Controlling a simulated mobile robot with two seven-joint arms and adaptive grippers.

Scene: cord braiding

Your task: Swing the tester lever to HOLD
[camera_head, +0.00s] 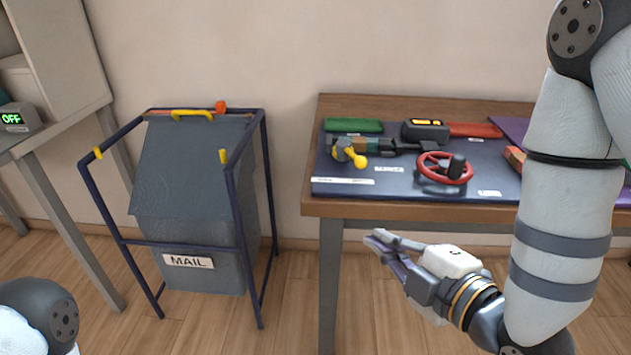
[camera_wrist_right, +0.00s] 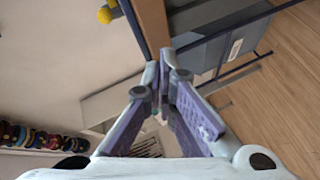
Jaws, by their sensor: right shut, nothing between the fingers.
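A yellow lever (camera_head: 355,157) with a round knob sits at the left end of a clamp-like tester (camera_head: 380,146) on a dark blue mat (camera_head: 400,181). A red handwheel (camera_head: 446,168) is on the tester's right side. The mat's small labels are too small to read. My right gripper (camera_head: 376,241) is shut and empty, below and in front of the bench's front edge, apart from the lever. In the right wrist view its fingers (camera_wrist_right: 168,62) meet at the tips, and a yellow knob (camera_wrist_right: 104,15) shows at the top left. My left gripper is out of view.
A grey MAIL bin (camera_head: 190,170) in a dark blue frame stands left of the wooden bench (camera_head: 400,209). A black box with a yellow display (camera_head: 425,130) and green (camera_head: 354,125) and red blocks lie behind the tester. Floor between bin and bench is clear.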

